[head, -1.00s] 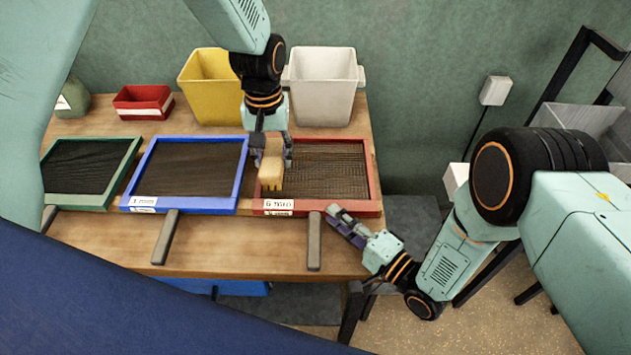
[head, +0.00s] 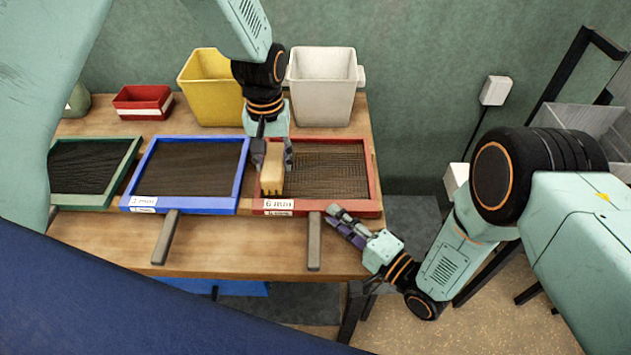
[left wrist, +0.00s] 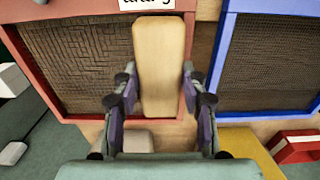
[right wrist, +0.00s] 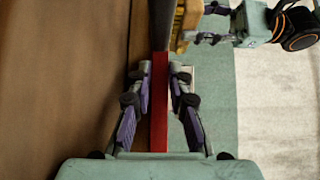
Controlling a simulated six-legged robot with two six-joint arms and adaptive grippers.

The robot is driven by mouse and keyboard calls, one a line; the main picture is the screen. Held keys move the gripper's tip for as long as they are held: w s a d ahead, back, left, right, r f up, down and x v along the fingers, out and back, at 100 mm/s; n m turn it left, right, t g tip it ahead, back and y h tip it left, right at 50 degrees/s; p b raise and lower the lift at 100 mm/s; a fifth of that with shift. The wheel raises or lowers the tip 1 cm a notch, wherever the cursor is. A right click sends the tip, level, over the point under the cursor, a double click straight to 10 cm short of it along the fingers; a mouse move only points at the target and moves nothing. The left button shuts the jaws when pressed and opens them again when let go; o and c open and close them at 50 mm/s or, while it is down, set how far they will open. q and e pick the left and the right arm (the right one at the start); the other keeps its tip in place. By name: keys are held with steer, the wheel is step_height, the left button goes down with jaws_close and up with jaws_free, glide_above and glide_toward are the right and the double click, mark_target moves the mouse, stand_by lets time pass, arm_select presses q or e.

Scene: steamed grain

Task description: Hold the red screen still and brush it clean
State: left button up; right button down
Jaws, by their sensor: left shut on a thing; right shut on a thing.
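The red screen (head: 376,180) lies at the right end of the table, a red frame around a dark wire mesh. Its label (head: 278,204) is on the front edge. My left gripper (head: 272,152) is shut on a pale wooden brush (head: 272,172), above the left side of the red screen. The brush block (left wrist: 160,65) fills the space between its fingers in the left wrist view; whether bristles touch mesh is unclear. My right gripper (head: 335,212) is shut on the red frame's front right part; the red bar (right wrist: 159,105) runs between its fingers in the right wrist view.
A blue-framed screen (head: 243,175) lies close beside the red one, then a green-framed screen (head: 122,178). Yellow (head: 205,95) and white (head: 325,90) bins and a small red box (head: 143,102) stand behind. Two short bars (head: 314,240) lie at the table's front.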

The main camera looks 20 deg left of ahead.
arm_select(q)
steer(key=shift+f, duration=0.8)
stand_by(0.9)
steer(key=shift+d, duration=0.1)
steer(key=shift+w+d+r, duration=0.1)
steer(key=shift+w+d, duration=0.15)
steer(key=shift+d, duration=0.55)
steer(key=shift+w+d, duration=0.2)
steer(key=shift+d, duration=0.6)
glide_above(337, 171)
steer(key=s, duration=0.4)
steer(key=shift+w+a+f, duration=0.1)
steer(key=shift+a+f, duration=0.1)
steer(key=shift+a, duration=0.2)
steer(key=shift+w+d+r, duration=0.1)
steer(key=shift+w+d, duration=0.2)
steer(key=shift+d, duration=0.65)
steer(key=shift+w+d+f, duration=0.1)
steer(key=shift+w+d, duration=0.2)
steer(key=shift+d, duration=0.6)
steer(key=shift+w+d+r, duration=0.1)
steer(key=shift+w+d, duration=0.2)
steer(key=shift+d, duration=0.65)
